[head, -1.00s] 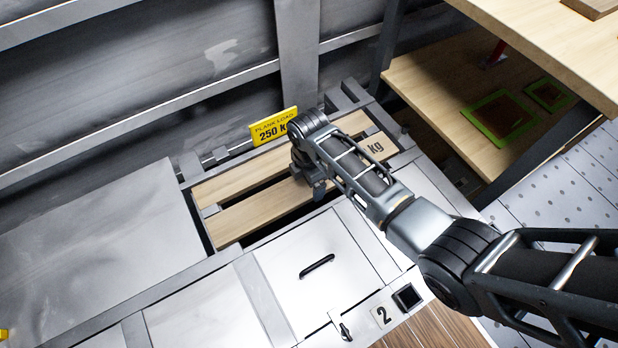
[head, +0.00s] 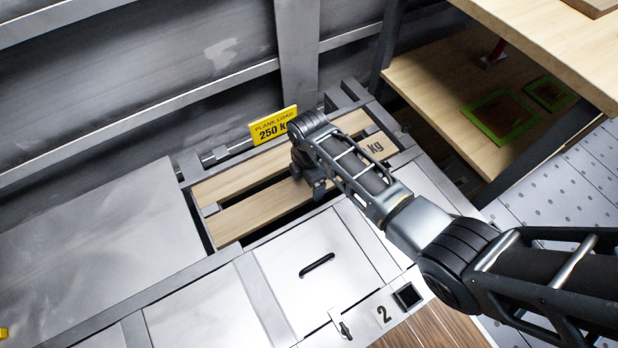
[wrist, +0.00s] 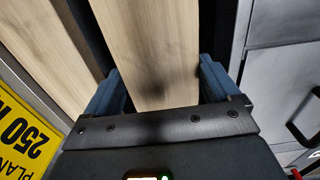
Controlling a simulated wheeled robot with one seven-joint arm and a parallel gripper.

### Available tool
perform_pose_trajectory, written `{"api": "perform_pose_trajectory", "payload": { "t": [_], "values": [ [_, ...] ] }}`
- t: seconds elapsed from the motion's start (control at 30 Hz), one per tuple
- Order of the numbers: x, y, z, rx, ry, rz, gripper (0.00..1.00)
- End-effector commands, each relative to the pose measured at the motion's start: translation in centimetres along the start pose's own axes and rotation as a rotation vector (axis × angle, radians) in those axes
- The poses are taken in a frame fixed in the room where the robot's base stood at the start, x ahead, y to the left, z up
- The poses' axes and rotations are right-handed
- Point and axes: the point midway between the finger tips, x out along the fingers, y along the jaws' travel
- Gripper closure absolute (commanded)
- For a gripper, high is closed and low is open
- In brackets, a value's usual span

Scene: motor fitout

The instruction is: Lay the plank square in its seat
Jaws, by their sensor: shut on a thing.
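The front plank (head: 255,212), pale wood with black "kg" lettering towards its right end, lies lengthwise over the recessed seat (head: 208,211). It looks roughly parallel to the rear plank (head: 235,178), with a dark gap between them. My gripper (head: 318,188) is shut on the front plank near its middle, reaching in from the right. In the wrist view, blue fingers of my gripper (wrist: 160,85) stand on either side of the front plank (wrist: 150,40). My arm hides part of the plank and lettering. I cannot tell whether its underside rests fully on the supports.
A yellow "PLANK LOAD 250 kg" sign (head: 272,126) stands behind the rear plank. A grey metal panel (head: 320,262) with a black handle lies in front. Wooden shelves (head: 440,90) stand at right. The flat metal surface (head: 100,235) at left is clear.

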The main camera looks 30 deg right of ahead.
Motion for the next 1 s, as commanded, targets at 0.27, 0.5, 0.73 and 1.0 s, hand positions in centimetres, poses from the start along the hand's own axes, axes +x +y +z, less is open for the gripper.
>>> {"api": "perform_pose_trajectory", "payload": {
  "t": [0.27,0.5,0.73,1.0],
  "values": [
    [0.1,0.1,0.0,0.000,0.000,0.002,0.65],
    [0.1,0.1,0.0,0.000,0.000,0.001,0.00],
    [0.0,0.0,0.0,0.000,0.000,0.000,0.00],
    [-3.8,0.1,0.0,0.001,0.000,0.003,0.00]
  ]
}}
